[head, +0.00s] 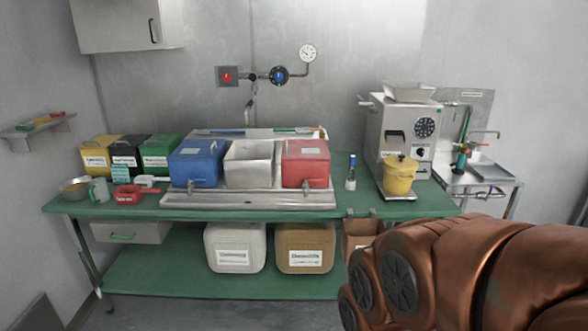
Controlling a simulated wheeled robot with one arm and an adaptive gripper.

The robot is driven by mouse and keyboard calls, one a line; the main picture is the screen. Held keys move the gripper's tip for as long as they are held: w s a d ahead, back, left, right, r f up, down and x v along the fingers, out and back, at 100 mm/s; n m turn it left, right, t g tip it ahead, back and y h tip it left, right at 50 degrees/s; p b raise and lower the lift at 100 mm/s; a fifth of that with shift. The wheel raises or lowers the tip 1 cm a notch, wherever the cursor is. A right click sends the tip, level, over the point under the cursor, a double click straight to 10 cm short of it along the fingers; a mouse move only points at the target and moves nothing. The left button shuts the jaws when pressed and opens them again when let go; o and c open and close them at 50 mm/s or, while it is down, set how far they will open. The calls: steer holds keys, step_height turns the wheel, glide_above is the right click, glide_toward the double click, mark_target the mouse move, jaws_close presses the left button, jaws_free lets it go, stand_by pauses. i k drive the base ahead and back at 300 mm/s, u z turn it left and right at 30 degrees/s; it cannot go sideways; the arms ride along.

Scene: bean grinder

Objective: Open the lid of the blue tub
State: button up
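The blue tub (195,170) stands at the left of a row of three tubs on a metal stand on the green workbench. Its blue lid (199,149) covers the top and looks closed, with a pale label on it. Part of my copper-coloured arm fills the lower right of the head view, well apart from the tub. My gripper's fingers are not in view.
A white tub (249,170) and a red tub (305,165) stand to the blue tub's right. Yellow, black and green bins (160,150) stand close on its left. A red scoop (128,195) lies in front of them. A grinder (392,135) with a yellow pail (399,178) stands further right.

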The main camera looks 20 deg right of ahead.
mark_target(190, 149)
steer(key=u, duration=0.55)
steer(key=i, duration=1.75)
steer(key=u, duration=0.35)
steer(key=i, duration=1.25)
steer(key=z, duration=0.2)
